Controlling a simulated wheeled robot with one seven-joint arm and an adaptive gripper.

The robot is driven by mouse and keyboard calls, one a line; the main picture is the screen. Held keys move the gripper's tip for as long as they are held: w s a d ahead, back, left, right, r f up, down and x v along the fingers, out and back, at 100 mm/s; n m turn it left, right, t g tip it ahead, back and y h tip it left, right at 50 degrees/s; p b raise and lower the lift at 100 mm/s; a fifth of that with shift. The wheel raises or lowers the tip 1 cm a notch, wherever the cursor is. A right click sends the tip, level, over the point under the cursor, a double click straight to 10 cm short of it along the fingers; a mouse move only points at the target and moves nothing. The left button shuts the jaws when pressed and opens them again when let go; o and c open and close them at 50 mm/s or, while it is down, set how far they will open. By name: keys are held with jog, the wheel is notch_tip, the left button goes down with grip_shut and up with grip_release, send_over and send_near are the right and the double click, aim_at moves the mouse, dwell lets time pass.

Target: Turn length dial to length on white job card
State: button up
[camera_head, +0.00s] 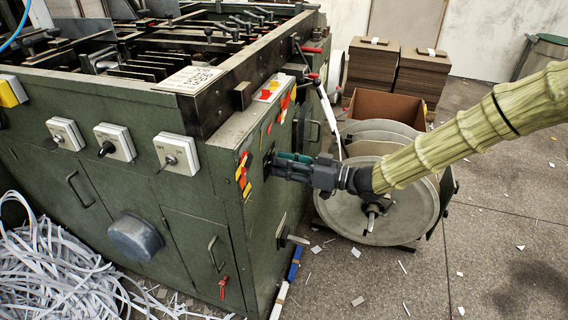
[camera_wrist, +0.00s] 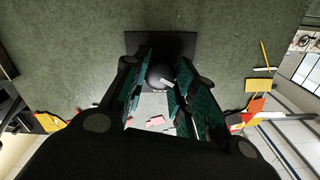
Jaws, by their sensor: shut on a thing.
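The white job card (camera_head: 192,80) lies on the near top edge of the green machine; its print is too small to read. The length dial (camera_wrist: 160,76) shows in the wrist view as a dark round knob with a pale pointer mark, on a black square plate (camera_wrist: 160,42). My gripper (camera_head: 274,162) reaches in from the right to the machine's right-hand panel. In the wrist view my gripper (camera_wrist: 158,82) has its teal-padded fingers on both sides of the knob, shut on it. The fingers hide much of the dial, and I cannot read its setting.
The green machine (camera_head: 150,190) fills the left. Several switches line its front, with a round grey cover (camera_head: 134,237) below. Paper strips (camera_head: 60,270) heap at lower left. Large grey reels (camera_head: 385,200) stand behind my arm. Floor at right is open, with scraps.

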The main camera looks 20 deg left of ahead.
jog(key=shift+r+p, duration=0.2)
jog(key=shift+p, duration=0.1)
jog(key=shift+f+m+p, duration=0.2)
jog(key=shift+m+p, duration=5.6)
jog(key=shift+p, duration=0.65)
jog(key=shift+w, duration=0.1)
jog(key=o, duration=1)
jog(key=shift+o, duration=0.2)
